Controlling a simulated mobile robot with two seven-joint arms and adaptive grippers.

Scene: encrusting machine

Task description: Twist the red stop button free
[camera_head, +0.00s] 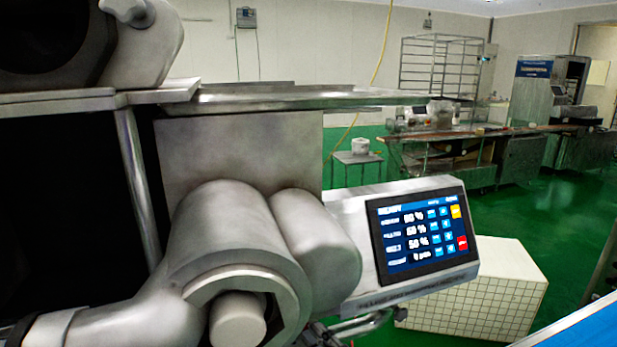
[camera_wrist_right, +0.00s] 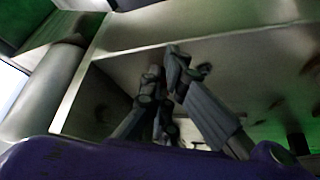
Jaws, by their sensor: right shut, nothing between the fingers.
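The red stop button cannot be made out in either view. The encrusting machine's control panel has a lit touch screen (camera_head: 420,235) with a small red key on it, right of the rounded metal housing (camera_head: 235,235). My right gripper (camera_wrist_right: 168,62) shows in the right wrist view, its dark fingers together and empty, in front of a metal surface (camera_wrist_right: 235,70). I cannot tell whether the fingertips touch that surface. In the head view only a small dark part of what may be this gripper shows at the bottom edge, below the panel. My left gripper is not in view.
A metal bar (camera_head: 365,325) runs under the control panel. A white tiled box (camera_head: 480,295) stands behind the panel on the green floor. A blue surface (camera_head: 585,330) fills the lower right corner. A metal shelf (camera_head: 290,97) lies above the housing.

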